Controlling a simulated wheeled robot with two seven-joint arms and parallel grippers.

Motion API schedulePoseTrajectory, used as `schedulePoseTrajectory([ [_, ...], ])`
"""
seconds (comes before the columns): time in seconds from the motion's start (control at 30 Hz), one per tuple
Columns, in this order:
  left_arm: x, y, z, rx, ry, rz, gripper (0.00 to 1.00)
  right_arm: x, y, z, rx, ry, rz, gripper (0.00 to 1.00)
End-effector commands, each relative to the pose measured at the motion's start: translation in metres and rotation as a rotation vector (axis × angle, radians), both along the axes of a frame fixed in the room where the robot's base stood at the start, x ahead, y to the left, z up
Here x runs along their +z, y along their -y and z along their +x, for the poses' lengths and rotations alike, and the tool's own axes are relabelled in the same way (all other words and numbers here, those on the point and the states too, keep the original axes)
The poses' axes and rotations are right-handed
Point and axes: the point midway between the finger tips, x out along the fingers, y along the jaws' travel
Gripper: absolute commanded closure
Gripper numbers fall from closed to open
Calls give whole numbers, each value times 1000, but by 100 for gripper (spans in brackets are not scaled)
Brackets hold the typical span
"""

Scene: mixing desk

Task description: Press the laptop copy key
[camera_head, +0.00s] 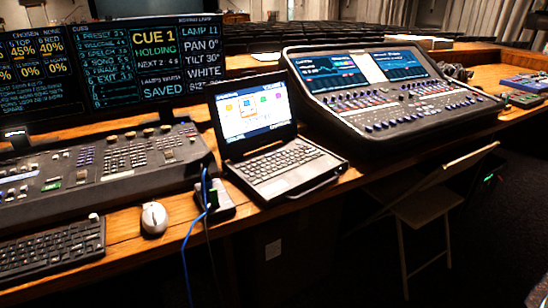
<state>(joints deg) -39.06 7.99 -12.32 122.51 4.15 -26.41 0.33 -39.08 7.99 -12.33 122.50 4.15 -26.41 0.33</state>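An open laptop (268,150) stands on the wooden desk in the middle of the head view. Its screen (252,112) is lit and shows several small coloured icons on a pale background. Its keyboard (277,164) faces the near edge of the desk and is uncovered. The single keys are too small to read, so I cannot tell which one is the copy key. Neither of my grippers shows in this view.
A mixing console (395,105) stands right of the laptop. A lighting desk (105,165), a white mouse (154,217) and a black keyboard (50,248) are at left. A blue cable (190,245) hangs over the front edge. A folding chair (425,203) stands in front at right.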

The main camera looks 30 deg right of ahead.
Motion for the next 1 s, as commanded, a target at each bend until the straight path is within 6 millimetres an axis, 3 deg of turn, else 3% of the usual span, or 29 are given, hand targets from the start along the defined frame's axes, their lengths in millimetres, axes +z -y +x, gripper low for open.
schedulePoseTrajectory([
  [0.47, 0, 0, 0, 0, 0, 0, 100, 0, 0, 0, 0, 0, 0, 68],
  [0.5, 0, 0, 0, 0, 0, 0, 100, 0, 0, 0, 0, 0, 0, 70],
  [0.6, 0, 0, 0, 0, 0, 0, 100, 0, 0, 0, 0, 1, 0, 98],
  [1.0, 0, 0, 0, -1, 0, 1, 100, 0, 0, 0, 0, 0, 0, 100],
])
